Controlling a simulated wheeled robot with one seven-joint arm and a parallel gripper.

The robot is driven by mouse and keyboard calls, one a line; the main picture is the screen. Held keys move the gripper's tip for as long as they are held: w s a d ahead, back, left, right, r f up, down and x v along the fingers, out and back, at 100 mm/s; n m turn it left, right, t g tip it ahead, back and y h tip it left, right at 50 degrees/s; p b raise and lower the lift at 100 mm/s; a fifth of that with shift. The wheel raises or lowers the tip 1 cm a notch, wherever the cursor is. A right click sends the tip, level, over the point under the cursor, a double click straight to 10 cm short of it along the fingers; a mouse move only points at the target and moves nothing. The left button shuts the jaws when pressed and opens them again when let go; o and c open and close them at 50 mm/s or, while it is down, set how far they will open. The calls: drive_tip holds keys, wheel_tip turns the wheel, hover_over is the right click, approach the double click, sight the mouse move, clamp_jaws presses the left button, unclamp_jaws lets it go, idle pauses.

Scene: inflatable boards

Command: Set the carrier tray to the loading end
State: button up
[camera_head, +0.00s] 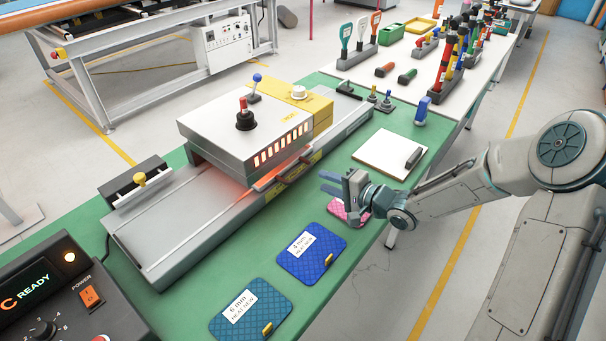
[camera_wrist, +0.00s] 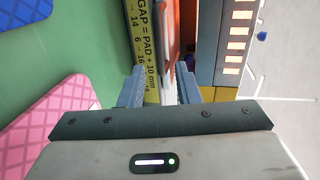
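A long grey bed (camera_head: 165,241) runs diagonally along the green bench. A grey heater box (camera_head: 240,121) marked HOT straddles its middle and glows orange beneath. The carrier tray's main body is not clearly visible; a dark reddish bar (camera_head: 283,174), possibly its handle, shows at the heater's near side. My gripper (camera_head: 326,183) is open and empty, its blue fingers pointing toward the bed, apart from that bar. In the wrist view, the open fingers (camera_wrist: 160,88) frame a yellow gap label (camera_wrist: 144,45) and an orange-edged strip (camera_wrist: 173,35).
Blue pads marked 4 mm (camera_head: 311,254) and 6 mm (camera_head: 250,308) lie on the bench's near side. A pink pad (camera_head: 345,211) lies partly below my gripper. A clipboard (camera_head: 390,152) lies right of the bed. A control box (camera_head: 50,300) showing READY stands front left.

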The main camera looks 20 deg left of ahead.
sight(302, 171)
drive_tip(key=x, duration=0.9)
drive_tip(key=shift+w, duration=0.1)
clamp_jaws()
